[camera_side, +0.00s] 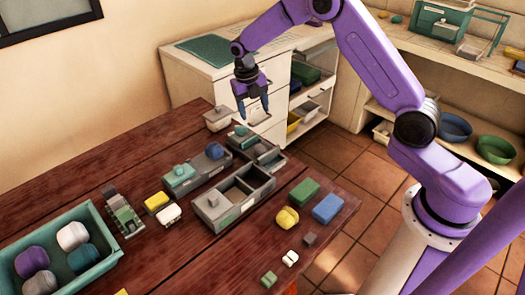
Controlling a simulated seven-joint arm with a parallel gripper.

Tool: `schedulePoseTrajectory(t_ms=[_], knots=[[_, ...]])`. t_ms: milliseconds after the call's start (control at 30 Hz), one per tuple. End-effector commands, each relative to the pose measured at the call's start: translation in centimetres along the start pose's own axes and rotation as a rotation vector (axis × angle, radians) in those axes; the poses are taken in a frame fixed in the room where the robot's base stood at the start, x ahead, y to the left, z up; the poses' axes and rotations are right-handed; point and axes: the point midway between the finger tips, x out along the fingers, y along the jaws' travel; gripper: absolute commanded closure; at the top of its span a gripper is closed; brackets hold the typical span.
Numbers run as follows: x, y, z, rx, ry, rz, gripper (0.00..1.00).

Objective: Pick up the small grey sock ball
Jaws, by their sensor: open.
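My gripper (254,110) hangs open and empty, fingers down, above the far end of the wooden table. A small grey-brown lump (309,239) lies on the table's right part, well apart from my gripper. It may be the small grey sock ball, but it is too small to tell.
Grey compartment boxes (233,197) stand mid-table below my gripper. Yellow (287,217), green (305,192) and blue (328,208) pieces lie right of them. Small white (290,258) and green (268,279) pieces lie nearer the front.

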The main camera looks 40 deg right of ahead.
Motion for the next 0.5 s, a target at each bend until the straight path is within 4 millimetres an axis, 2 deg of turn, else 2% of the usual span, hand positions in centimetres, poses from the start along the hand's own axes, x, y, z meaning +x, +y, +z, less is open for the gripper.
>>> schedulePoseTrajectory(t_ms=[300,500], knots=[[6.2,0.0,-0.2,0.002,0.004,-0.001,0.34],[9.3,0.0,-0.1,0.001,0.002,-0.001,0.34]])
